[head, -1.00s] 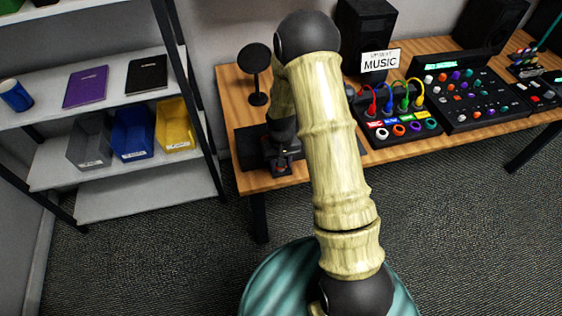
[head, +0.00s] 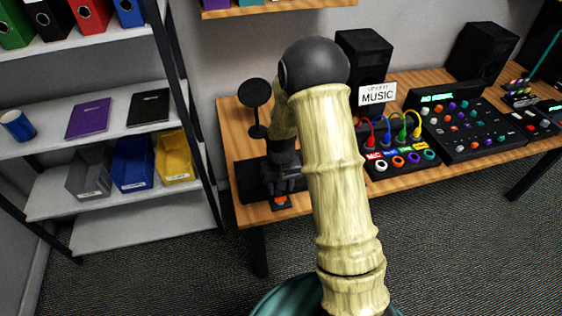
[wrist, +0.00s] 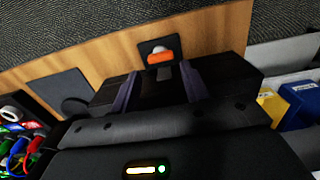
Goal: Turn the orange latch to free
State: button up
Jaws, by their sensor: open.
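The orange latch (wrist: 160,57) sits on a small dark plate (wrist: 148,46) near the table's edge. In the head view the latch shows as a small orange-red spot (head: 281,200) below my gripper. My gripper (wrist: 157,82) is open, with its two fingers apart and nothing seen between them. In the head view my gripper (head: 284,186) is over the left end of the wooden table, partly hidden by my arm. I cannot tell whether a finger touches the latch.
The wooden table (head: 420,165) carries a panel with coloured cables (head: 398,150), a mixer (head: 470,125), speakers (head: 362,62) and a MUSIC sign (head: 376,94). A round black stand (head: 257,95) is behind my gripper. A shelf (head: 150,225) with bins stands at the left.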

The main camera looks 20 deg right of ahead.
aim_at(281, 198)
notch_tip(281, 198, up, 13)
jog(key=shift+f, duration=0.15)
dwell(0.4)
jog(key=s+r+t+p, duration=0.2)
jog(key=s+r+p, duration=0.4)
jog(key=s+r, duration=0.4)
jog(key=s, duration=0.6)
jog(key=shift+d+r+t+p, duration=0.15)
jog(key=shift+t+p, duration=0.15)
jog(key=shift+p, duration=0.1)
